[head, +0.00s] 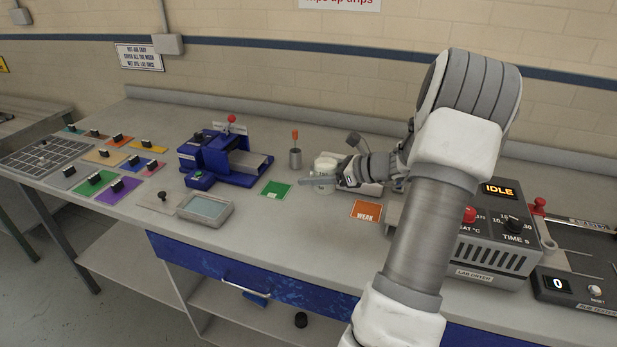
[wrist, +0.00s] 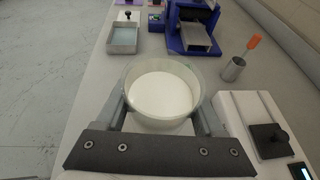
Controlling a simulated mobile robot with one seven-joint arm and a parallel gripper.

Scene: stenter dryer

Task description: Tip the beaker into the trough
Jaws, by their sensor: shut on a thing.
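The beaker (wrist: 135,112) is a clear round vessel with white liquid inside. My gripper (wrist: 162,100) has one finger on each side of it and is shut on it. In the head view the beaker (head: 325,165) is upright, partly covered by my gripper (head: 338,179). I cannot tell whether its base touches the bench. A shallow grey tray with a pale blue inside (head: 205,209) lies near the bench's front edge, left of the beaker; it looks like the trough and also shows at the top left of the wrist view (wrist: 123,39).
A blue machine (head: 222,160) stands at the back left of the beaker. A metal cup with an orange-handled tool (head: 295,158) is behind it. A green card (head: 274,189) and an orange "WEAR" card (head: 366,210) lie nearby. A white balance-like device (wrist: 247,108) is at right. The lab dryer (head: 500,258) reads IDLE.

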